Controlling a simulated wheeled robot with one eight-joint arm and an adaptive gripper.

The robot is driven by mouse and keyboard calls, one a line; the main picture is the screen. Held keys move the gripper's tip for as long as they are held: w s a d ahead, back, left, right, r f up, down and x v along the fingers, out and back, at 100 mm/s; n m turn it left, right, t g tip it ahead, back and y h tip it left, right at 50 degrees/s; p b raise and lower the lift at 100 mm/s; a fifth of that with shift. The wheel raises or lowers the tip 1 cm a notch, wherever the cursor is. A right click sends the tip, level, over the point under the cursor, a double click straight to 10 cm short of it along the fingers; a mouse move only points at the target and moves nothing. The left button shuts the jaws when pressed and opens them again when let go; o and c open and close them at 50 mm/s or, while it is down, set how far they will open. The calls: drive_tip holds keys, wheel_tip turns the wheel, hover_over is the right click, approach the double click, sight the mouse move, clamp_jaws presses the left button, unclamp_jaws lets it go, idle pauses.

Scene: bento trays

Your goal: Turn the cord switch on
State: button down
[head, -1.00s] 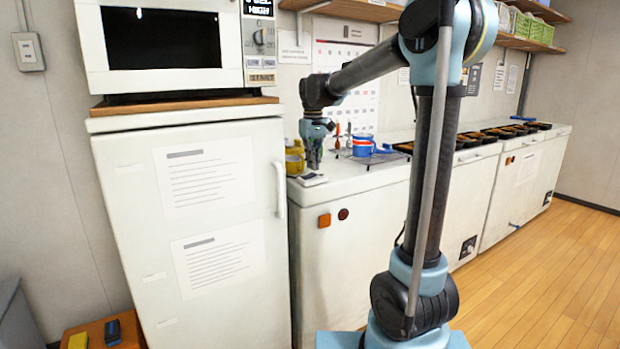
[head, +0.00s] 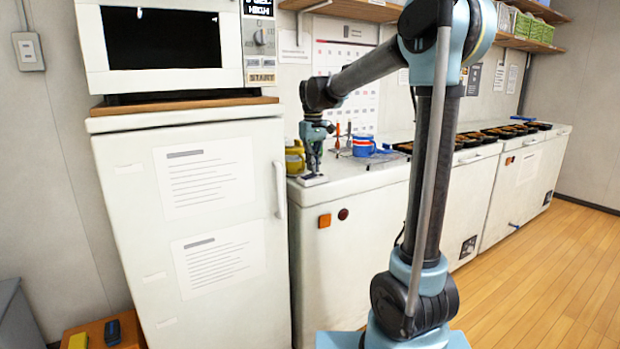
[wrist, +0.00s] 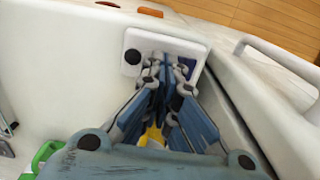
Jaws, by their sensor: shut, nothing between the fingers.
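The cord switch is a small white box (head: 312,181) lying flat on the near left corner of the white counter. In the wrist view the white box (wrist: 134,40) has a round black spot at its left end and a dark blue patch at its right. My gripper (wrist: 165,62) is shut and empty, its fingertips over the middle of the box. In the head view my gripper (head: 312,174) points straight down at the box, at or very near its top. The fingers hide the middle of the box, and I cannot tell whether they touch it.
The white fridge (head: 190,230) stands close on the left, with its handle (head: 280,190) near the counter. A yellow container (head: 295,157) stands behind my gripper. A blue and red cup (head: 363,146) sits on a wire rack to the right. Trays (head: 480,136) line the counter farther right.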

sight(313, 174)
drive_tip(key=shift+f, duration=0.65)
idle(0.4)
drive_tip(key=shift+r, duration=3.55)
drive_tip(key=shift+d, duration=0.1)
drive_tip(key=s+d+f+m+t, duration=0.15)
drive_tip(key=s+d+f, duration=0.25)
drive_tip(key=s+d, duration=0.45)
drive_tip(key=s+d+f+m, duration=0.2)
drive_tip(key=s+d+f, duration=0.3)
drive_tip(key=s+d, duration=0.3)
drive_tip(key=s+d+f+m, duration=0.1)
drive_tip(key=s+d+f, duration=0.1)
drive_tip(key=s+f, duration=0.5)
drive_tip(key=s+d+f+m, duration=0.2)
drive_tip(key=s+d+f, duration=0.1)
drive_tip(key=s+f, duration=0.5)
drive_tip(key=shift+s+f+t, duration=0.25)
drive_tip(key=shift+t, duration=0.1)
